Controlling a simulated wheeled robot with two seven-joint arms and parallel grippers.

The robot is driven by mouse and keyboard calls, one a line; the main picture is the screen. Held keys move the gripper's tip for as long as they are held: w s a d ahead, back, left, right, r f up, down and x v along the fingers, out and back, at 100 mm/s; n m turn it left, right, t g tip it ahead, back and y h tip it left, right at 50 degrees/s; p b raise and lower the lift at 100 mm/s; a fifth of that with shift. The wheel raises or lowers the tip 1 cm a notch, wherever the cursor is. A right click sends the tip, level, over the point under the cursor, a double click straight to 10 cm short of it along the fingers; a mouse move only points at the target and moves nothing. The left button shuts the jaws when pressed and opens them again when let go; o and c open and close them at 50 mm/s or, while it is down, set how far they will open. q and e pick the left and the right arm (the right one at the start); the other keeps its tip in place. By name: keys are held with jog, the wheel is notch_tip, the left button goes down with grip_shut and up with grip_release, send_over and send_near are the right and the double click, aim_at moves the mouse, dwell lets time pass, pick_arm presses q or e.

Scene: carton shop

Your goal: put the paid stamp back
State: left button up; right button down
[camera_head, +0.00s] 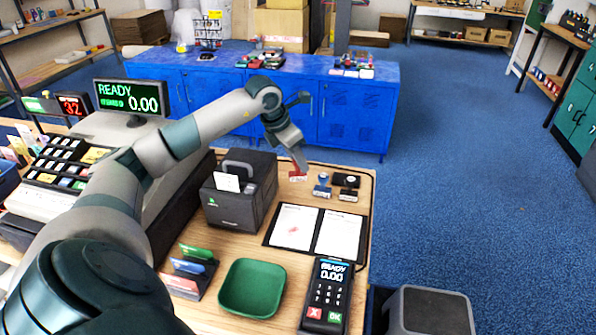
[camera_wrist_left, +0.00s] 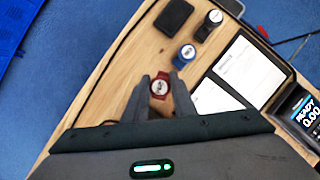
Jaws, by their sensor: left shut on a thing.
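A red stamp (camera_head: 298,176) is at the far end of the wooden counter, left of a blue stamp (camera_head: 322,186) and a black stamp (camera_head: 349,182). My left gripper (camera_head: 299,167) points down over it and is shut on it. In the left wrist view the red stamp (camera_wrist_left: 160,87) shows its round top between the two fingers. The blue stamp (camera_wrist_left: 185,55) stands just beyond the fingertips, apart from them. I cannot tell whether the red stamp touches the counter. A red mark shows on the left sheet of the black folder (camera_head: 267,236). My right gripper is not in view.
A black ink pad (camera_wrist_left: 174,17) lies near the stamps. A black printer (camera_head: 240,192) stands left of the folder. A green tray (camera_head: 252,290) and a card terminal (camera_head: 326,297) are nearer. A blue cabinet (camera_head: 352,115) stands beyond the counter.

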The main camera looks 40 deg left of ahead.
aim_at(296, 169)
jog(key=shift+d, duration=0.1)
pick_arm(q)
jog(key=shift+f+p, duration=0.35)
jog(key=shift+f, duration=0.2)
notch_tip(296, 169, down, 2)
jog(key=shift+s+p, duration=0.1)
jog(key=shift+p, duration=0.3)
jog(key=shift+f, duration=0.5)
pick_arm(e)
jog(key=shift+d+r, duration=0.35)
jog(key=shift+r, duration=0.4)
pick_arm(q)
jog(key=shift+f, duration=0.15)
jog(key=o, duration=0.8)
jog(key=shift+o, duration=0.2)
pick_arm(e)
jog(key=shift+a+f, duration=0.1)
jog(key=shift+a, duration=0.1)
